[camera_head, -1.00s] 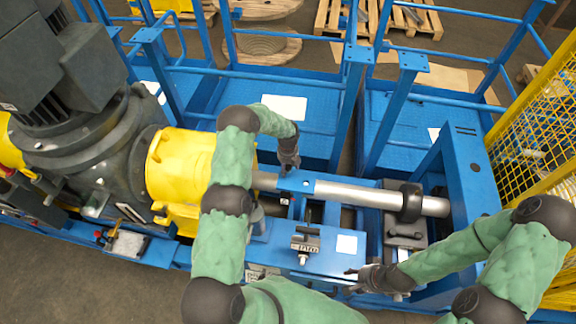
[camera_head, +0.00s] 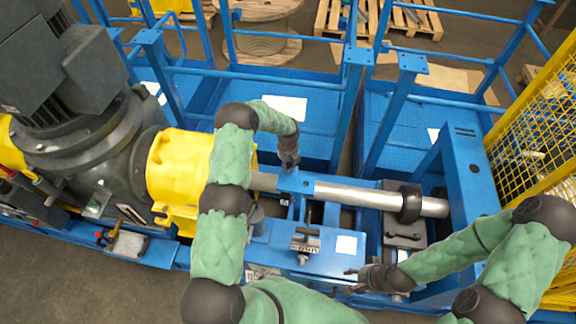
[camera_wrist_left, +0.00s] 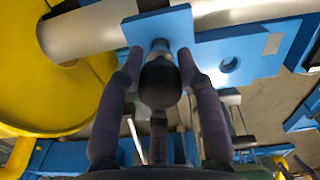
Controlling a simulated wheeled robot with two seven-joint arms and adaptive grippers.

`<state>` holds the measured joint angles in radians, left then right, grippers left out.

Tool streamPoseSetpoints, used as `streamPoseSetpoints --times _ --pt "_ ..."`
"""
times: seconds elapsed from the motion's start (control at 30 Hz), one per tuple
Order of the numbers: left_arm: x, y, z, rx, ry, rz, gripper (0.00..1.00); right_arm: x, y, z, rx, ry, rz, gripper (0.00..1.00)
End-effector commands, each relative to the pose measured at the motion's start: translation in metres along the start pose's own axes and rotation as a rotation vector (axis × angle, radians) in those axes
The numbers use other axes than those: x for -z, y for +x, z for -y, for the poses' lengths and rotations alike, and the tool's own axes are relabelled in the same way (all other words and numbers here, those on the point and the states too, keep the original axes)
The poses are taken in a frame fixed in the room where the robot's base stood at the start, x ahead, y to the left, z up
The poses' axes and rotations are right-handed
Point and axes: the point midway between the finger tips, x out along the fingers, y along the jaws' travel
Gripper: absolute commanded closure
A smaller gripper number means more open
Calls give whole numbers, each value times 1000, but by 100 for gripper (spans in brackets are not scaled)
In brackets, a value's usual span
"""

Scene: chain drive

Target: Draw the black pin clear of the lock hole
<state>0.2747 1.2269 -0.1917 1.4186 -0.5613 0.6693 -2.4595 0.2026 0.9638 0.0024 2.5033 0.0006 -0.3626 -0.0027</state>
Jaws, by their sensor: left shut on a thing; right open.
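My left gripper (camera_head: 289,161) points down at the blue lock plate (camera_head: 297,182) on the silver shaft. In the left wrist view, my left gripper (camera_wrist_left: 160,60) has its two fingers on either side of the black pin (camera_wrist_left: 160,86), shut on it. The pin's rounded dark head shows between the fingers. I cannot tell how deep the pin sits in the lock hole. My right gripper (camera_head: 366,275) is open and empty.
The silver shaft (camera_head: 350,194) runs right from the yellow housing (camera_head: 180,165) through a black collar (camera_head: 411,203). A small clamp block (camera_head: 305,243) sits on the blue frame below. Blue rails stand behind, and a yellow mesh guard (camera_head: 530,150) at the right.

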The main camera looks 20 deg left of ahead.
Motion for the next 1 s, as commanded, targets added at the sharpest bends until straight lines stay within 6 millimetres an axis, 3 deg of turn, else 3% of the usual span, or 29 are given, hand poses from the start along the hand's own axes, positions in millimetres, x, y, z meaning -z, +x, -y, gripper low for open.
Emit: streamPoseSetpoints --times 1.0 --pt "-1 -45 0 1 -1 2 100 -1 -16 6 0 0 0 48"
